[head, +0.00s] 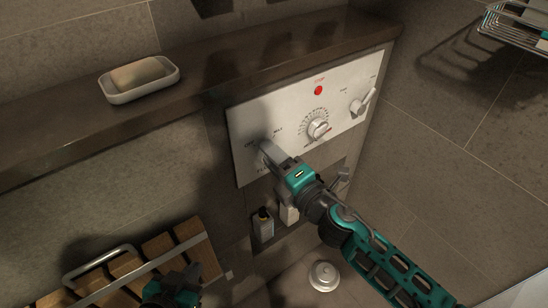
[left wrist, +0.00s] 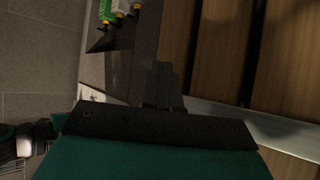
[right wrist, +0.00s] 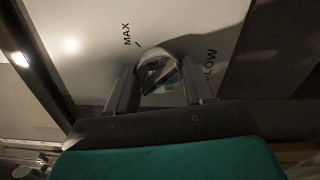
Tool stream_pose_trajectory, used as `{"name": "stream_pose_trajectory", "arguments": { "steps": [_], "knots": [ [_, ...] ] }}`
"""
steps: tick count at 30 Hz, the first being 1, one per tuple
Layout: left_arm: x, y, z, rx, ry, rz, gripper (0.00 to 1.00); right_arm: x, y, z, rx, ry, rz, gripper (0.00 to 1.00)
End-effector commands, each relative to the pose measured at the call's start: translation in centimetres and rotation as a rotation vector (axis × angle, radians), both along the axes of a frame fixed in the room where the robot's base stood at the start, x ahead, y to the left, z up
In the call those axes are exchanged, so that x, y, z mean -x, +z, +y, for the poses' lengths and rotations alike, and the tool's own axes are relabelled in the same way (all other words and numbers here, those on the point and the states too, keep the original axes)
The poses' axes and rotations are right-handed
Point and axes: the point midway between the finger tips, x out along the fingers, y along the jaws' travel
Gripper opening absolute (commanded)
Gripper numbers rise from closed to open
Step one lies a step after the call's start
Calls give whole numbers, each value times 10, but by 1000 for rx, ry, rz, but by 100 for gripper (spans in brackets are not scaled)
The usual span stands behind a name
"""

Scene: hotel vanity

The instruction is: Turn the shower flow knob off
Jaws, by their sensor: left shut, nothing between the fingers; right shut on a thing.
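The shower flow knob is a shiny metal knob (right wrist: 160,68) on the white control panel (head: 245,120), between the MAX and FLOW labels in the right wrist view. My right gripper (head: 268,152) is at the panel's left part and is shut on the knob, with one finger on each side. In the head view the gripper largely hides the knob; OFF and MAX show just above it. I cannot tell where the knob points. My left gripper (left wrist: 164,85) is shut and empty. In the head view it is low, in front of the wooden slatted seat (head: 160,248).
The panel also has a numbered dial (head: 318,129), a red button (head: 318,90) and a lever (head: 362,102). A soap dish (head: 115,97) stands on the ledge above. Bottles (head: 263,222) stand in a niche below. A wire basket (head: 515,30) hangs top right.

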Motion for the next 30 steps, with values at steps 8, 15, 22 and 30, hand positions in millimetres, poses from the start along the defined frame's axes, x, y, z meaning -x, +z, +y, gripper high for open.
{"name": "stream_pose_trajectory", "arguments": {
  "steps": [8, 15, 22, 30],
  "knots": [
    [0, 0, 0, 1, -1, 0, 0, 0, -1, 0, 6, 0, -3, 57],
    [0, 0, -1, 1, -1, -1, 0, 0, 0, 0, 4, 0, -2, 78],
    [0, 1, -1, 1, -1, -2, 0, 1, 0, -1, 2, 0, 0, 78],
    [0, 1, 0, 0, -2, -3, 0, 29, -2, -21, 3, 0, 1, 78]
  ]
}}
